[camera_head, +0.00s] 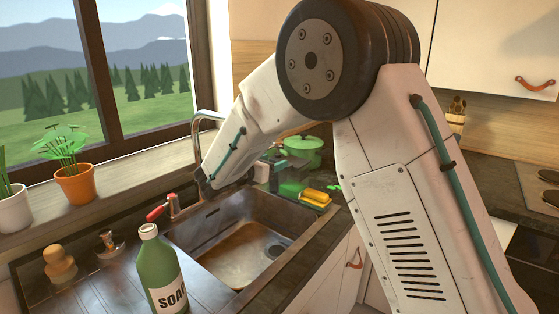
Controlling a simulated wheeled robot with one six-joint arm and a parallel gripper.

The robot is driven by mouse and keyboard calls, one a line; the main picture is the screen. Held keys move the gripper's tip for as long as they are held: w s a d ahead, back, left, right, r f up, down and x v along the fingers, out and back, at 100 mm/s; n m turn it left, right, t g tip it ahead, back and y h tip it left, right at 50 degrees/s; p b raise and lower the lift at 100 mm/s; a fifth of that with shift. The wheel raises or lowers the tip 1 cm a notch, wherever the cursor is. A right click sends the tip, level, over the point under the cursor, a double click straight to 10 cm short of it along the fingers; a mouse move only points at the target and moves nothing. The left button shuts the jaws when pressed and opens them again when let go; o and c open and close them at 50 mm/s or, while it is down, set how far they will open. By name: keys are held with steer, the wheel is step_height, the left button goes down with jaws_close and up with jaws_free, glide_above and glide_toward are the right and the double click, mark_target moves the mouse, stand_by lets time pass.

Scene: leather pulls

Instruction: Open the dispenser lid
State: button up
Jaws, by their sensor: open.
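A green bottle (163,272) with a white SOAP label and a pale cap stands upright on the drainboard left of the sink. A small metal fitting (110,243), possibly the dispenser, sits on the counter behind it; I cannot make out whether its lid is open or closed. My arm reaches down from the upper right over the sink's back edge. My gripper (278,170) appears past the wrist, partly hidden by the forearm, above the sink's far right side. It is open, apart from the bottle and the fitting; its fingertips are hard to make out.
The sink (240,255) lies in the middle, with a faucet (200,120) and red handle (157,212) behind it. A wooden brush (60,265) stands at left. Yellow sponges (316,197) and a green pot (303,148) are right of the sink. Potted plants (76,184) line the sill.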

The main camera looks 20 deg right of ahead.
steer(key=v, duration=0.2)
steer(key=shift+s+a+r, duration=0.1)
steer(key=shift+s+a, duration=0.05)
steer(key=shift+a, duration=0.05)
